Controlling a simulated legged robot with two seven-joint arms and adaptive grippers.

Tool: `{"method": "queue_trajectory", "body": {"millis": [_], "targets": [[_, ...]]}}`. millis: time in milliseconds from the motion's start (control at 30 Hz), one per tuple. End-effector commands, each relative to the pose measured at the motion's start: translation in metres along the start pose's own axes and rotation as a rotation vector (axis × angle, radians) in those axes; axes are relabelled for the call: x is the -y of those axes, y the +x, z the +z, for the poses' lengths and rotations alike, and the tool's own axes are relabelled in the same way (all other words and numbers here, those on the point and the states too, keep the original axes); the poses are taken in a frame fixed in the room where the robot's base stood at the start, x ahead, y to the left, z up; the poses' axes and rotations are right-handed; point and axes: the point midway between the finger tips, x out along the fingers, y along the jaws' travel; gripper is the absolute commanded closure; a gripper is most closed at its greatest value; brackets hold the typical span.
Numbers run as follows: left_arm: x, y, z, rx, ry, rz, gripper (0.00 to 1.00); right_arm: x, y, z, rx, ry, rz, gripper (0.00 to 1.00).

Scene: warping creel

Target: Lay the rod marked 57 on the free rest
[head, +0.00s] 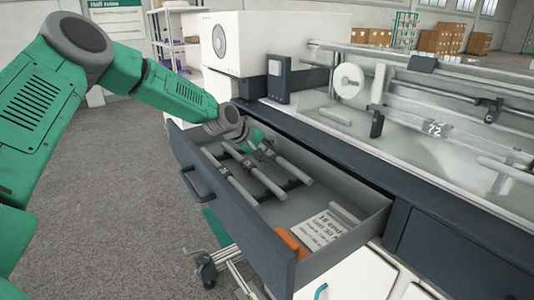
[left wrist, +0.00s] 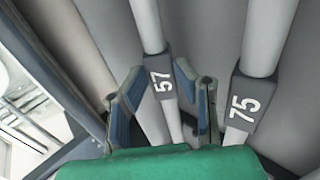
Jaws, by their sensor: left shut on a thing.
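The rod marked 57 (left wrist: 163,84) lies between the two fingers of my left gripper (left wrist: 162,98) in the left wrist view. The fingers are shut on it close by its dark number band. A rod marked 75 (left wrist: 242,100) lies to the right, apart from the fingers. In the head view my left gripper (head: 256,140) reaches into the back of an open drawer (head: 232,215) holding several grey rods; their numbers are too small to read there. A rod marked 72 (head: 437,129) is up on the machine. I cannot tell which rest is free. My right gripper is not in view.
The drawer also holds a printed card (head: 320,230) and an orange thing (head: 292,245) at its near end. The machine's dark front edge (head: 330,150) runs beside it. A white spool (head: 349,80) and rails stand above. Grey floor (head: 110,200) is clear at left.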

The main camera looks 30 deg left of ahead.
Motion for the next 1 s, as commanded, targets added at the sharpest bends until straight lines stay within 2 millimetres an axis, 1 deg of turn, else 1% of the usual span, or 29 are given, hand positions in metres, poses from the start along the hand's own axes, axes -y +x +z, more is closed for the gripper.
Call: {"method": "queue_trajectory", "body": {"millis": [133, 467, 767, 1000], "targets": [[0.0013, -0.0009, 0.0002, 0.002, -0.003, 0.002, 1.00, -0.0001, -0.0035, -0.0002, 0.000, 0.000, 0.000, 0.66], [0.0022, -0.0002, 0.0003, 0.001, -0.003, 0.002, 1.00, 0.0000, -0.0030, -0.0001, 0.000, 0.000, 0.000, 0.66], [0.0034, 0.0030, 0.0040, -0.001, 0.000, 0.001, 1.00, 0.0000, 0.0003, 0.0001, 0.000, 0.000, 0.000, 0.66], [0.0084, 0.0064, 0.0016, 0.000, -0.003, 0.002, 1.00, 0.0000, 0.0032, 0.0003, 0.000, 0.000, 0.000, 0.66]]}}
